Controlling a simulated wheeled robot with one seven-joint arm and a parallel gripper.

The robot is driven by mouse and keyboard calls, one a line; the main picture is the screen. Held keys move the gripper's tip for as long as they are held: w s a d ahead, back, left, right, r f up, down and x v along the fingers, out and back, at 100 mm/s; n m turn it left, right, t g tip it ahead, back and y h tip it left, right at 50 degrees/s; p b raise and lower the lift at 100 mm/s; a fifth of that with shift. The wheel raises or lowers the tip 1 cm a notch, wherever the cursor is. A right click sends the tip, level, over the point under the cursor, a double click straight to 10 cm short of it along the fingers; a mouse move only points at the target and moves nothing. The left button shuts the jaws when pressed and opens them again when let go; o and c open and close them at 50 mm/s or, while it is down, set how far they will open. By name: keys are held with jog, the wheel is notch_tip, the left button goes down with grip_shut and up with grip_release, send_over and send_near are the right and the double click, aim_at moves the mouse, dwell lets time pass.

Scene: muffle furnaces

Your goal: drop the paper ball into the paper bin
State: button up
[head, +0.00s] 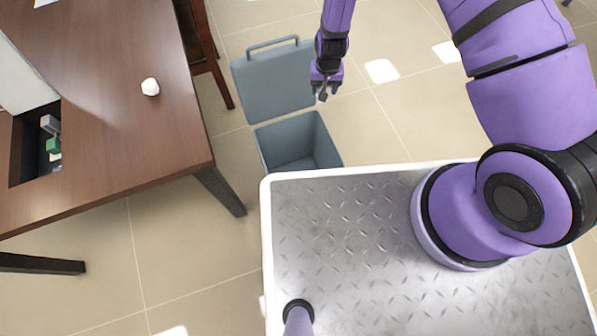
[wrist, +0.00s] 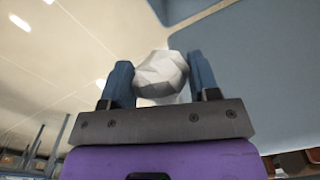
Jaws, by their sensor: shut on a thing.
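My gripper (head: 325,88) hangs beside the right edge of the raised lid of the paper bin, above and behind the bin's opening in the head view. In the wrist view, my gripper (wrist: 162,80) is shut on a white, faceted paper ball (wrist: 160,72) held between its two blue fingers. The held ball cannot be made out in the head view. The blue-grey paper bin (head: 325,140) stands open on the floor, its inside looking empty. Its lid (head: 270,85) is swung back. A blue-grey surface, probably the lid, fills the right of the wrist view.
Another white faceted lump (head: 150,87) lies on the brown table (head: 110,130) at left. The table has an open compartment with small items. A wooden chair (head: 207,60) stands behind it. My metal-topped base is just in front of the bin. Tiled floor is clear at right.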

jog(key=s+a+f, duration=0.3)
jog(key=s+f, duration=0.1)
jog(key=f, duration=0.4)
jog(key=s+a+f, duration=0.4)
jog(key=f, duration=0.5)
jog(key=shift+s+a+m, duration=0.15)
jog(key=shift+s+m, duration=0.15)
jog(key=shift+s, duration=0.1)
jog(key=o, duration=1)
jog(key=shift+c, duration=0.2)
jog(key=shift+r, duration=0.1)
notch_tip(320, 180, up, 11)
jog(key=shift+f, duration=0.2)
